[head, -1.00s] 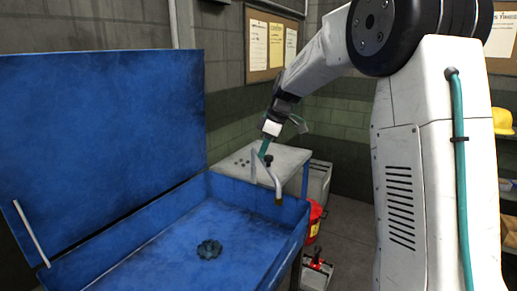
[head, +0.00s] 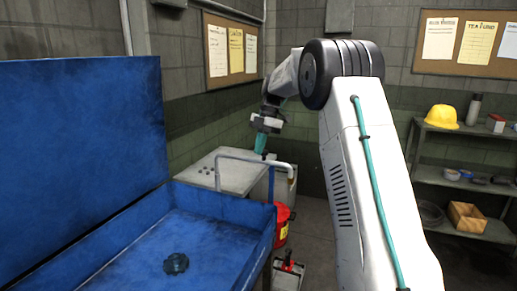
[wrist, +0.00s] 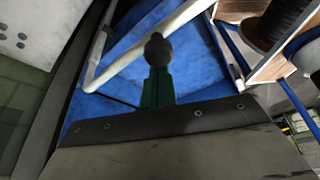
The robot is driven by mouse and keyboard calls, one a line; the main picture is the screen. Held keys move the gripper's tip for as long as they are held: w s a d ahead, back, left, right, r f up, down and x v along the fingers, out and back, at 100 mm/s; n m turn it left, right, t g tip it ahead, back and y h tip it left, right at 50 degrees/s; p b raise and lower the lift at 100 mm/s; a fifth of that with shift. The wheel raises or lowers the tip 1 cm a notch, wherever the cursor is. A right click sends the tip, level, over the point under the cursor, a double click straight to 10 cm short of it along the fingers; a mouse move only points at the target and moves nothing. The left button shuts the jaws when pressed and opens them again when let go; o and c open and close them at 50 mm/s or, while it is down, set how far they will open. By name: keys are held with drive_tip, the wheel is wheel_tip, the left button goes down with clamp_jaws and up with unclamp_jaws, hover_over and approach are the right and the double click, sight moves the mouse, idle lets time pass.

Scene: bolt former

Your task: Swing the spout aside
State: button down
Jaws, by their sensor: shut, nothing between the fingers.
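The spout (head: 250,160) is a grey bent pipe rising at the back right corner of the blue wash basin (head: 130,240). Its arm reaches right, and its downturned end (head: 291,173) shows past the basin's right rim. In the wrist view the pale pipe (wrist: 150,45) crosses above the blue basin floor. My gripper (head: 262,148) is at the pipe's arm, pointing down. Its teal fingers (wrist: 157,88) are shut with nothing between them. A dark round knob (wrist: 157,49) shows at their tips; whether they touch it I cannot tell.
A grey cabinet (head: 225,170) stands behind the spout. A red can (head: 281,222) and a red-and-grey item (head: 288,272) are on the floor right of the basin. The raised blue lid (head: 75,150) is at left. A shelf (head: 465,185) stands at far right.

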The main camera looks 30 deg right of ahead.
drive_tip(key=shift+w+d, duration=0.2)
drive_tip(key=shift+d, duration=0.05)
drive_tip(key=shift+d, duration=0.15)
wheel_tip(320, 180, up, 10)
drive_tip(key=a, duration=0.1)
idle(0.9)
drive_tip(key=shift+a, duration=0.1)
